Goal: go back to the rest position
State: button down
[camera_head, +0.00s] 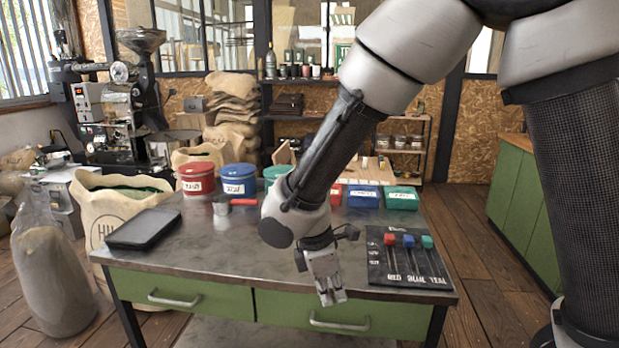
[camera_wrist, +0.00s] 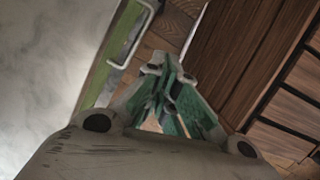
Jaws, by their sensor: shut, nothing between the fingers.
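My gripper (camera_head: 333,303) hangs at the front edge of the metal-topped table (camera_head: 200,262), pointing down in front of the green drawers. Its fingers are together and hold nothing. In the wrist view the closed fingers (camera_wrist: 168,85) show at the centre, above the wooden floor beside a drawer handle (camera_wrist: 130,38). My arm reaches in from the upper right and hides part of the table's back.
On the table are a dark flat device (camera_head: 143,229), red (camera_head: 196,179), blue (camera_head: 239,180) and teal canisters, a red-handled scoop (camera_head: 222,205), red, blue and teal boxes (camera_head: 402,198), and a black board (camera_head: 405,262) with coloured pieces. A green cabinet (camera_head: 515,190) stands right.

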jog(key=s+d+r+m+t+y, duration=0.1)
jog(key=s+d+r+m, duration=0.2)
jog(key=d+r+m, duration=0.3)
jog(key=s+d+r+m+t, duration=0.1)
jog(key=s+d+r+m, duration=0.2)
jog(key=d, duration=1.2)
jog(key=s+d+r+m+t+y, duration=0.1)
jog(key=s+d+r+m, duration=0.3)
jog(key=d+r+m, duration=0.6)
jog(key=shift+d+t+y, duration=0.3)
jog(key=shift+d, duration=0.15)
jog(key=shift+a, duration=0.15)
